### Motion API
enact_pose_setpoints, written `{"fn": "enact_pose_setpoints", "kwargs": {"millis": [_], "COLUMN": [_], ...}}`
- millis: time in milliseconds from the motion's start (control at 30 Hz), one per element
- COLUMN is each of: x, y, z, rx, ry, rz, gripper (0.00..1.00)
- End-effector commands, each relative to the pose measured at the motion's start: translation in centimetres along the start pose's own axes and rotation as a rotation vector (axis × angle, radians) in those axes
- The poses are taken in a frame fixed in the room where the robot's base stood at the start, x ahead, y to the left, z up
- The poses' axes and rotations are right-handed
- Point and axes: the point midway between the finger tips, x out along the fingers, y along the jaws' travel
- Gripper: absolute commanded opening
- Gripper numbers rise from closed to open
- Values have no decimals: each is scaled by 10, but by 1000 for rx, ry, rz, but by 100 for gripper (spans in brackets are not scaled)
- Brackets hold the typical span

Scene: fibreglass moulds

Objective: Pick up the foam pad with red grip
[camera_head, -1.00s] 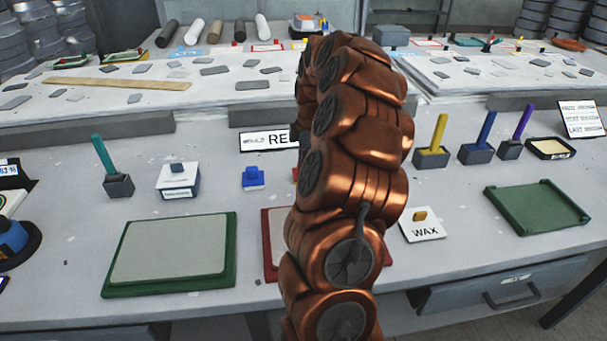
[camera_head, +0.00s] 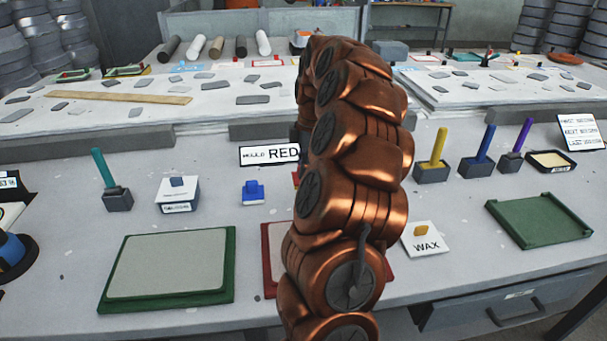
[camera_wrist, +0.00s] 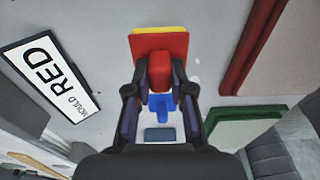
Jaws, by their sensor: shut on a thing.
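The foam pad with red grip (camera_wrist: 160,72) is in the wrist view. It has a red upright grip on a flat red top, with a yellow edge at its far side. My gripper (camera_wrist: 160,88) is shut on the red grip, one dark finger on each side. I cannot tell whether the pad's underside touches the table.
A blue-gripped pad (camera_head: 253,192) and a white box (camera_head: 177,194) stand left of the arm. The MOULD RED sign (camera_head: 269,155) is close behind. A green-framed mould (camera_head: 228,262) and a red one (camera_head: 271,275) lie in front. Brushes in holders and a WAX card (camera_head: 425,240) are at right.

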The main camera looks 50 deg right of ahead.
Motion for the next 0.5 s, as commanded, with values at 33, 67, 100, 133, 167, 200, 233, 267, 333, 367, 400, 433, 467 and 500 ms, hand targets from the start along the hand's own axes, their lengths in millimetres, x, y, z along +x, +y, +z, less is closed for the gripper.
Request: {"fn": "enact_pose_setpoints", "kwargs": {"millis": [33,67,100,133,167,200,233,267,333,367,400,433,467,500], "x": [0,0,-1,-1,-1,-1,-1,-1,-2,-2,-3,-3,-4,-5], "y": [-4,-5,-8,-10,-12,-14,-17,-19,-24,-27,-31,-34,-37,-43], "z": [2,2,3,4,4,5,6,6,8,8,10,11,12,14], "rx": [1,1,1,1,1,1,1,1,1,0,1,1,1,1], "ry": [1,1,1,0,0,0,1,1,1,1,1,1,1,1], "rz": [-1,-1,-1,-1,-1,-2,-2,-3,-4,-4,-3,-3,-2,-1], "gripper": [0,0,0,0,0,0,0,0,0,0,0,0,0,0]}}
